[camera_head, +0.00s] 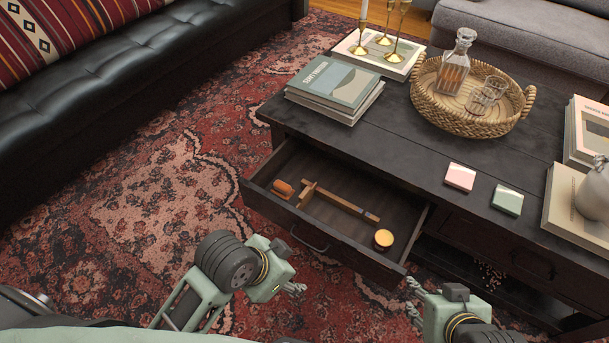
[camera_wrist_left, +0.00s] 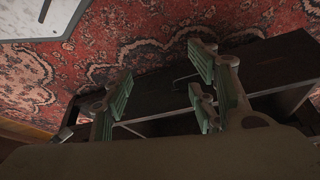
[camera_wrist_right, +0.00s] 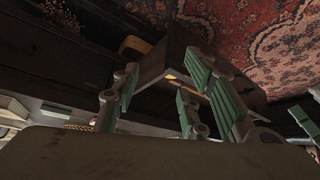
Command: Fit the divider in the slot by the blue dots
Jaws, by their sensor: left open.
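The drawer (camera_head: 262,201) of the dark coffee table is pulled open. Inside lies a long thin wooden strip (camera_head: 345,203), which looks like the divider. A shorter wooden piece (camera_head: 306,195) crosses its left end; I cannot tell if they are joined. I cannot make out blue dots or a slot. My left gripper (camera_head: 294,288) is open and empty in front of the drawer, above the rug; its spread fingers show in the left wrist view (camera_wrist_left: 160,95). My right gripper (camera_head: 413,300) is near the drawer's right front corner; in the right wrist view (camera_wrist_right: 165,95) its fingers are apart and empty.
The drawer also holds an orange-brown object (camera_head: 283,189) at left and a round yellow-topped item (camera_head: 383,239) at right. Books (camera_head: 335,84), a wicker tray (camera_head: 452,121) with glassware, and pink (camera_head: 460,177) and green (camera_head: 507,200) small boxes stand on the tabletop.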

